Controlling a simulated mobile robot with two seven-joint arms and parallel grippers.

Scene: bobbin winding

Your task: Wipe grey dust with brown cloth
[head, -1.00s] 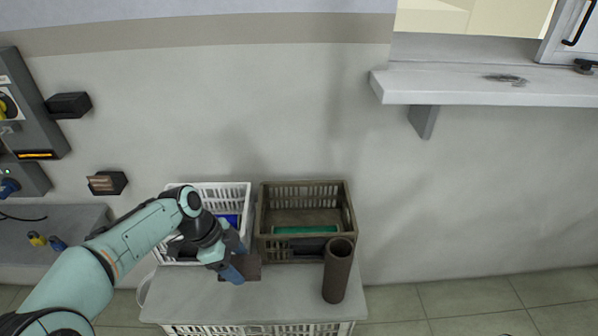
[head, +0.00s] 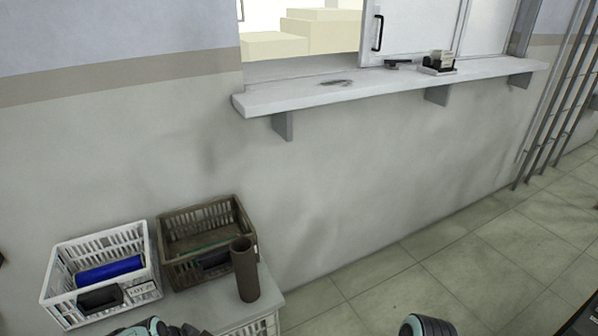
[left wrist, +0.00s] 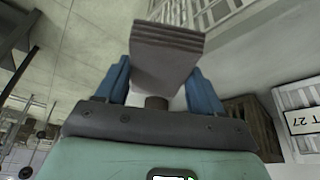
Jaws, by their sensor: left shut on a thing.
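A grey dust patch (head: 335,83) lies on the pale shelf (head: 400,88) below the window, near the shelf's left end. The brown cloth (left wrist: 168,50), a folded, layered piece, is between the blue fingers of my left gripper (left wrist: 160,68) in the left wrist view. The gripper is shut on it. In the head view the left gripper and cloth are out of frame; only teal and dark arm parts show at the bottom edge. My right gripper is not in view.
A white basket (head: 58,262) holds a blue roll (head: 110,271). A brown basket (head: 200,214) stands beside it. An upright brown tube (head: 245,270) stands near the right edge of the grey top (head: 200,303). A black item and a small holder (head: 437,66) sit farther right on the shelf.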

